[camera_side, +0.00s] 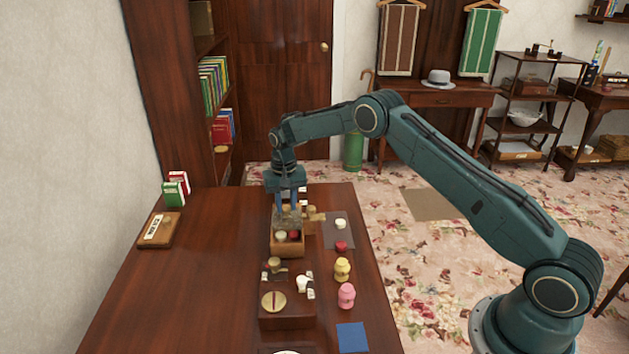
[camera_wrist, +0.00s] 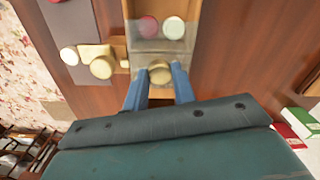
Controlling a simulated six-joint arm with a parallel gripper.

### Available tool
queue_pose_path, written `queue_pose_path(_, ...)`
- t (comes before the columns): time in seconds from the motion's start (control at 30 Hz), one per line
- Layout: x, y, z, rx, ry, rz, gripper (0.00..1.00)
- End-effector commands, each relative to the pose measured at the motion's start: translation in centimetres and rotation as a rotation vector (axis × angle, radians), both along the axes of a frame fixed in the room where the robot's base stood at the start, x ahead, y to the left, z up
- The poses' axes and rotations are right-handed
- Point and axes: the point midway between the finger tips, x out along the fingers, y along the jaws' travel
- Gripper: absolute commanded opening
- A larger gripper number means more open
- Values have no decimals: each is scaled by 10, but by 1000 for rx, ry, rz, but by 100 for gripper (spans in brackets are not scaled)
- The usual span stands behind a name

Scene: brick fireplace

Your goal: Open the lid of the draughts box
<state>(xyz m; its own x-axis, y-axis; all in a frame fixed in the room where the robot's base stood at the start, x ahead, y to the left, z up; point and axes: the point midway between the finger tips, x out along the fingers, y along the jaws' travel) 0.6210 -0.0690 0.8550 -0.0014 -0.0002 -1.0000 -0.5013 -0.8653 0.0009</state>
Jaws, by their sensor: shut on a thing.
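The draughts box (camera_side: 287,251) is an open-topped wooden box on the table, also at the top of the wrist view (camera_wrist: 197,12). A red draught (camera_wrist: 148,26) and a pale draught (camera_wrist: 174,28) lie inside it. A clear, glassy lid (camera_wrist: 148,58) lies over the part of the box towards my gripper; the other end is uncovered. My gripper (camera_wrist: 159,76) is at the lid's brass-coloured knob (camera_wrist: 160,73), with its blue fingers shut on either side of it. In the side view my gripper (camera_side: 288,207) points down at the box's far end.
A grey mat (camera_side: 337,229) with a white and a red piece lies right of the box. A dark stand (camera_side: 287,318) with small items is nearer the camera, beside yellow (camera_side: 342,269) and pink (camera_side: 346,296) jars. The table's left side is largely clear.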

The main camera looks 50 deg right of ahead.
Motion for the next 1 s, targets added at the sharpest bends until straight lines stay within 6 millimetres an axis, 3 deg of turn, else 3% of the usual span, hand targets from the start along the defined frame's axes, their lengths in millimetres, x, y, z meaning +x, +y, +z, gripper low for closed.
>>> queue_pose_path(0.2,12,-10,0,1,-5,3,0)
queue_pose_path(0.6,15,-13,1,1,-5,4,0)
queue_pose_path(0.63,15,-13,1,1,-5,4,28)
queue_pose_path(0.73,14,-13,1,0,-4,4,48)
queue_pose_path(1.0,14,-14,0,0,-2,2,48)
